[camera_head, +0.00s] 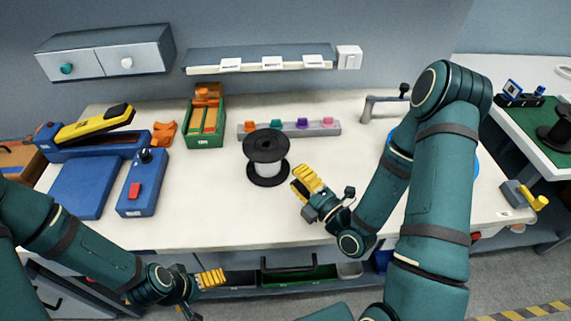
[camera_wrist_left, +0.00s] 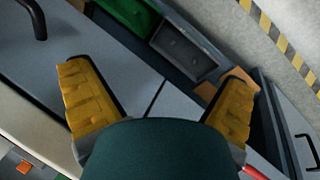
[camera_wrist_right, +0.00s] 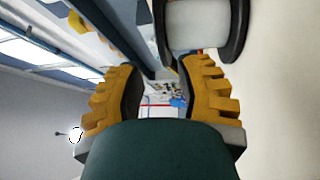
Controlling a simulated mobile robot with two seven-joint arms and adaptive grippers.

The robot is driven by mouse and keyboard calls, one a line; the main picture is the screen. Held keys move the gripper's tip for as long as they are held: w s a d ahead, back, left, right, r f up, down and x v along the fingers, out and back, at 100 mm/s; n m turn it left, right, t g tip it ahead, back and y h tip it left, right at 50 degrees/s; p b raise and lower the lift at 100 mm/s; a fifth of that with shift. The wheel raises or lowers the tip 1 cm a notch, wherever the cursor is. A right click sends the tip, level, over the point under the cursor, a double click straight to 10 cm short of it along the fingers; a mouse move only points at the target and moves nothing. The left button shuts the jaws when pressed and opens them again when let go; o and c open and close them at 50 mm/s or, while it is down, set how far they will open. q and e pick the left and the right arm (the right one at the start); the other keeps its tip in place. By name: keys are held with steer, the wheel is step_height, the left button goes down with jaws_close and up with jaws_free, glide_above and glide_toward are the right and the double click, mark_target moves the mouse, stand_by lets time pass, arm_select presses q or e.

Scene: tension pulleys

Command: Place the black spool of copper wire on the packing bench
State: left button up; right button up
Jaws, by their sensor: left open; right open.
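A black spool (camera_head: 267,147) with a pale grey-white core stands upright on the white bench (camera_head: 215,225), near its middle; no copper colour shows on it. It also shows at the top of the right wrist view (camera_wrist_right: 200,24). My right gripper (camera_head: 306,180) is open and empty, just right of this spool and apart from it. A second black spool (camera_head: 560,132) stands on the green mat of the bench at the far right; its winding is too small to tell. My left gripper (camera_head: 212,279) is open and empty, low before the bench front.
A pastel peg rail (camera_head: 290,129), a green bin (camera_head: 205,128) and blue devices (camera_head: 142,185) stand on the white bench. A clamp-like grey tool (camera_head: 385,103) is behind my right arm. Bench front centre is clear.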

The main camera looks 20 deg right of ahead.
steer(key=shift+p+v, duration=1)
steer(key=shift+p, duration=0.05)
steer(key=shift+s+d+p, duration=0.2)
steer(key=shift+s+p, duration=0.25)
steer(key=shift+s, duration=0.2)
steer(key=shift+f, duration=0.1)
